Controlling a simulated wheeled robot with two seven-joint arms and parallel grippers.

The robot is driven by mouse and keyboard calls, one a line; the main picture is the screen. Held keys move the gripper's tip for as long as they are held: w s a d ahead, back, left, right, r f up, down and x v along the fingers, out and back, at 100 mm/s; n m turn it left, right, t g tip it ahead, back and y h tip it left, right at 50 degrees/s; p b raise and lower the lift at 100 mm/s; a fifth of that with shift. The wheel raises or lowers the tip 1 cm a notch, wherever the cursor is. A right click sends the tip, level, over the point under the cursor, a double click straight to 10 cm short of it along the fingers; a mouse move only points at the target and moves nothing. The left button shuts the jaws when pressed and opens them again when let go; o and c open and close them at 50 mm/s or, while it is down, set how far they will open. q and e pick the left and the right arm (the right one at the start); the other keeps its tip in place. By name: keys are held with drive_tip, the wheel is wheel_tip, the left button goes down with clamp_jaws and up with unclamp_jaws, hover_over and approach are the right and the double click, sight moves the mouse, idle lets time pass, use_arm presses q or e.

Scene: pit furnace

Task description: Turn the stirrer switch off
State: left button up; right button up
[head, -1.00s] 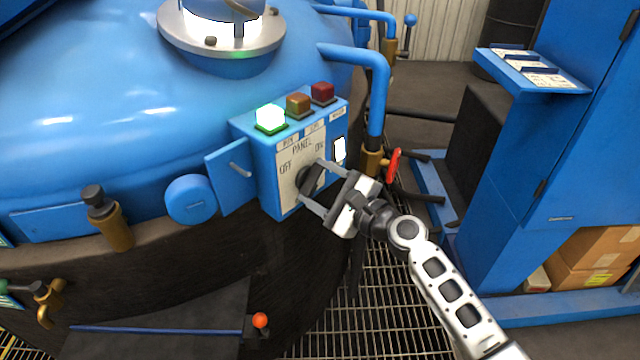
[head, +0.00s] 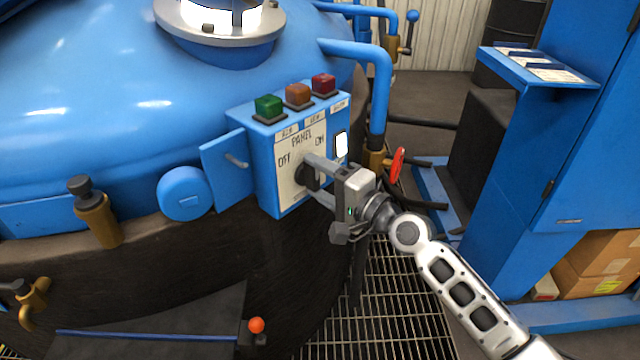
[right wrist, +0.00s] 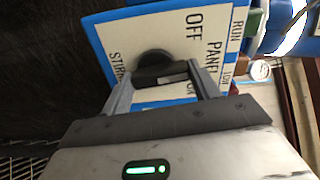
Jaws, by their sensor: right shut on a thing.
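The stirrer switch is a black rotary knob (head: 302,176) on the white plate (head: 285,186) of a blue control box, with OFF and ON printed above it. In the right wrist view the knob (right wrist: 155,66) sits between my fingers, below the printed OFF, beside a partly covered word starting "STIR". My right gripper (head: 311,177) is shut on the knob, and its fingers (right wrist: 160,80) flank it on both sides. The green lamp (head: 268,106) on top of the box is dark. My left gripper is not in view.
An orange lamp (head: 299,95) and a red lamp (head: 323,84) stand beside the green one. A blue pipe (head: 378,95) and a red valve handle (head: 397,166) are just right of the box. A blue cabinet (head: 560,180) stands farther right.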

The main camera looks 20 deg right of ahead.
drive_tip(key=n, duration=0.3)
drive_tip(key=shift+f+b, duration=0.1)
drive_tip(key=shift+b, duration=0.25)
drive_tip(key=n, duration=0.3)
drive_tip(key=shift+a, duration=0.1)
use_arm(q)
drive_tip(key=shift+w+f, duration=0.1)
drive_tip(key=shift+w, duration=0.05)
use_arm(e)
drive_tip(key=shift+n, duration=0.9)
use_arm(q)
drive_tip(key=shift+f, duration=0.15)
use_arm(e)
drive_tip(key=o, duration=1)
drive_tip(key=shift+s, duration=0.1)
drive_tip(key=v, duration=1.6)
